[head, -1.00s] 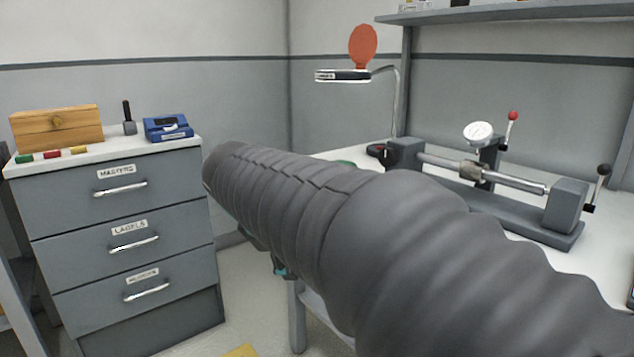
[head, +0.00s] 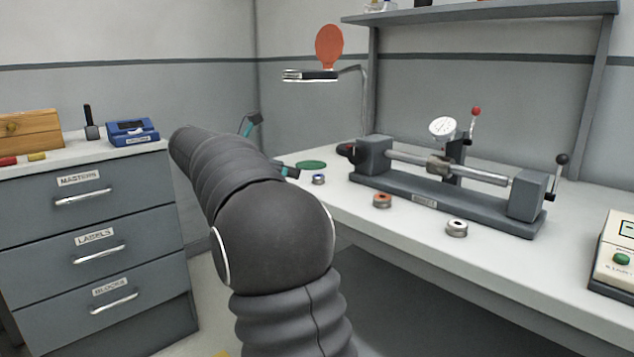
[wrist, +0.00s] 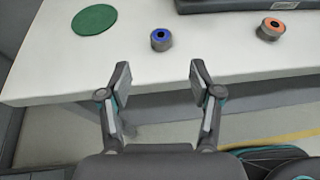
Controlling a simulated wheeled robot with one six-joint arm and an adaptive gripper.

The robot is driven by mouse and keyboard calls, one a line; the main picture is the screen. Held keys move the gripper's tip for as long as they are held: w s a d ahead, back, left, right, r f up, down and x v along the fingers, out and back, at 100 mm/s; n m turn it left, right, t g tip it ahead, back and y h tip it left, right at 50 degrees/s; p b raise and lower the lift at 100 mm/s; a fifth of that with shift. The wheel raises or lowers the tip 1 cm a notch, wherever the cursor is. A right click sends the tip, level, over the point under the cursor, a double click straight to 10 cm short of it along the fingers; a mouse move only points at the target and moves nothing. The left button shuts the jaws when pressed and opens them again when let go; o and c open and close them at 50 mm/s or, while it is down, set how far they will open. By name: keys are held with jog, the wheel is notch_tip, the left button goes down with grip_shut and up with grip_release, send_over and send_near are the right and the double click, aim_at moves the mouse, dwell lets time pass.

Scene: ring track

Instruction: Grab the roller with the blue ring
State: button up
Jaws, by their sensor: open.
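The roller with the blue ring (wrist: 161,39) stands on the white bench near its front edge in the wrist view. It is a short grey cylinder with a blue ring on top. In the head view it is small, at the bench's left end (head: 318,179). My gripper (wrist: 160,77) is open and empty. In the wrist view its fingertips are apart from the roller, on the near side of it, with the roller lined up between them. In the head view my arm hides much of the gripper; teal-marked finger parts show (head: 286,171).
A roller with an orange ring (head: 382,201) and a pale-ringed one (head: 457,228) stand to the right on the bench (head: 480,266). A green disc (wrist: 94,19) lies left of the blue roller. A dark fixture (head: 440,190) stands behind. A drawer cabinet (head: 95,240) is at left.

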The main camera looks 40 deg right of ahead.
jog(key=b+x, duration=0.1)
jog(key=x, duration=0.9)
jog(key=shift+s, duration=0.1)
jog(key=shift+r, duration=0.1)
grip_shut()
